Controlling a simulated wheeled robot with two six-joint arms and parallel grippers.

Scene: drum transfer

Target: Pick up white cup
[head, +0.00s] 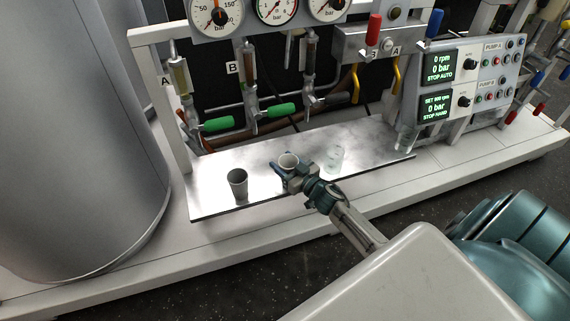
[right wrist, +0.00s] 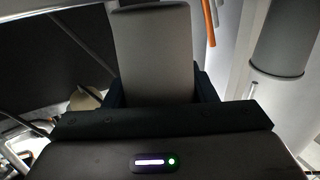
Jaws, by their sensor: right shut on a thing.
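The white cup (head: 288,160) is between the fingers of my right gripper (head: 291,172), over the shiny metal shelf (head: 285,150). My right gripper is shut on it, and the cup looks upright. In the right wrist view the cup (right wrist: 152,50) fills the space between the dark fingers. I cannot tell whether its base touches the shelf. A grey cup (head: 238,184) stands upright on the shelf to the left, apart from the gripper. My left gripper is not in view.
A faint clear glass (head: 336,158) stands on the shelf right of the gripper. Behind are gauges (head: 277,10), green-handled valves (head: 270,115) and pipes. A pump control panel (head: 465,85) stands at the right. A large grey drum (head: 75,140) fills the left.

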